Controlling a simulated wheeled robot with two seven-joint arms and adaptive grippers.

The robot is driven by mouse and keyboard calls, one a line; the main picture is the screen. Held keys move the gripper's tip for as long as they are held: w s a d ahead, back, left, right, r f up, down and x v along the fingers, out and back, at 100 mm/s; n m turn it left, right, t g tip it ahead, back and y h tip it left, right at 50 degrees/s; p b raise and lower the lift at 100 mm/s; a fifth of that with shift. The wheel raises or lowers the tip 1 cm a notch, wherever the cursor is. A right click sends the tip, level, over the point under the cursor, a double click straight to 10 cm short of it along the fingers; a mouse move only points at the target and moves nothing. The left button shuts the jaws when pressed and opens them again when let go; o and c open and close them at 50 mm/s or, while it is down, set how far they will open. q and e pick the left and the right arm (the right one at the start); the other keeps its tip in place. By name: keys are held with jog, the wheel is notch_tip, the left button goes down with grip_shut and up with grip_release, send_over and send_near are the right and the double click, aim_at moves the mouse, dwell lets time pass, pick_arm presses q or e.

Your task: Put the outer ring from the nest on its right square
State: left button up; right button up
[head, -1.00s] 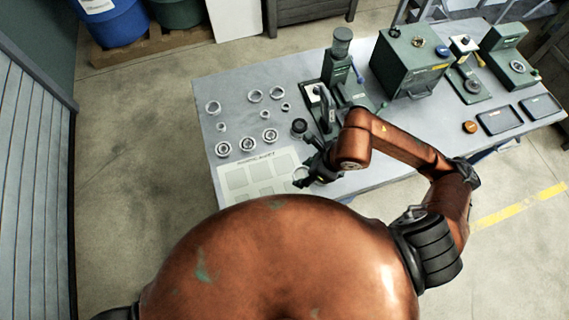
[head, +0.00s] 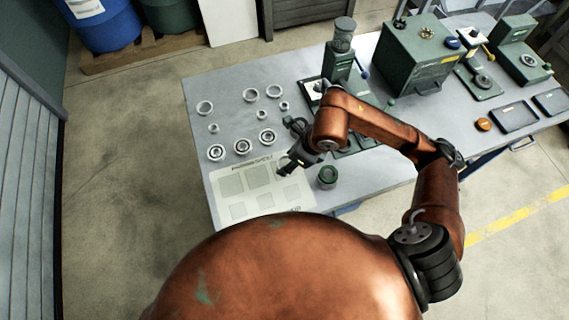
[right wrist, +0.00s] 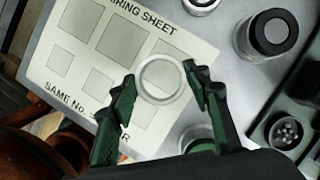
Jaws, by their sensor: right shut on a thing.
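My right gripper (head: 288,166) is over the right part of the white printed sheet (head: 222,200) in the head view. In the right wrist view its green fingers (right wrist: 162,82) are shut on a plain metal ring (right wrist: 163,62), the outer ring. The sheet (right wrist: 62,88) shows grey squares in two rows. The ring appears over the right end of the sheet, overlapping the squares there; I cannot tell whether it touches the sheet. I cannot make out the nest for certain. My left gripper is not in view.
Several loose rings and bearings, one a bearing (head: 216,152), lie behind the sheet. A green cup (head: 327,175) stands right of the sheet. A dark-topped cylinder (right wrist: 275,35) stands close by in the wrist view. Green machines (head: 412,60) stand farther back.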

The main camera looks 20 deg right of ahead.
jog(key=shift+w+a+f, duration=0.2)
jog(key=shift+w+f, duration=0.45)
jog(key=shift+f, duration=0.2)
jog(key=shift+w+f, duration=0.2)
jog(key=shift+f, duration=1.45)
jog(key=shift+f, duration=0.15)
jog(key=o, duration=1.3)
jog(key=shift+c, duration=0.2)
jog(key=v, duration=1.2)
jog(key=shift+p, duration=0.35)
